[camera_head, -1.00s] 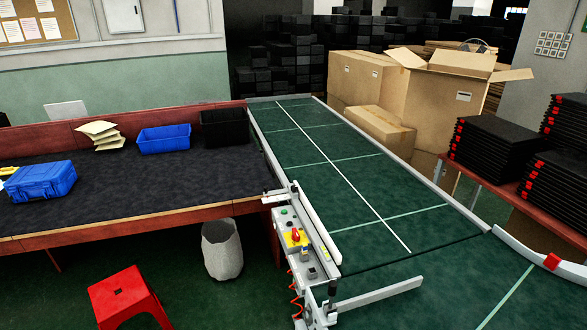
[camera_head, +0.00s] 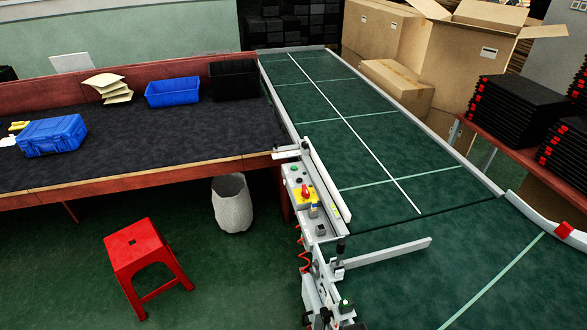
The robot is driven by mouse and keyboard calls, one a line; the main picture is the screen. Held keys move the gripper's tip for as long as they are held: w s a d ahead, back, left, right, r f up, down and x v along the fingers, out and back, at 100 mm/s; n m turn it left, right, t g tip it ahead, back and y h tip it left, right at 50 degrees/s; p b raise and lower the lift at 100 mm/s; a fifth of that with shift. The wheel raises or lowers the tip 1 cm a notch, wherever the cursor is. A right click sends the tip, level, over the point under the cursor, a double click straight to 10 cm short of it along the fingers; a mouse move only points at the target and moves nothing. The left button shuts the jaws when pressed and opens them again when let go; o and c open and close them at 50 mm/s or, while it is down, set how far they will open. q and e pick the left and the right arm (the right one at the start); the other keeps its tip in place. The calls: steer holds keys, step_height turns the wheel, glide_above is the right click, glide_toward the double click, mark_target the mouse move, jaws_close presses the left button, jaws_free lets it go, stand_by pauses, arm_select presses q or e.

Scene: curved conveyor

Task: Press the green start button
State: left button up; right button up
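A control box (camera_head: 317,214) is mounted along the left edge of the green conveyor (camera_head: 400,180). A small green button (camera_head: 293,168) shows near the far end of its top face. A red mushroom-shaped knob (camera_head: 304,191) sits on a yellow plate close to it. A dark switch (camera_head: 321,230) is at the near end of the box. A second small green spot (camera_head: 346,303) shows on a fitting at the bottom of the view. Neither of my grippers is in view.
A dark-topped workbench (camera_head: 150,160) at left holds a blue case (camera_head: 52,136), a blue bin (camera_head: 172,92) and a black bin (camera_head: 233,80). A red stool (camera_head: 138,252) and a grey waste bin (camera_head: 232,203) stand on the floor. Cardboard boxes (camera_head: 450,70) are beyond the conveyor.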

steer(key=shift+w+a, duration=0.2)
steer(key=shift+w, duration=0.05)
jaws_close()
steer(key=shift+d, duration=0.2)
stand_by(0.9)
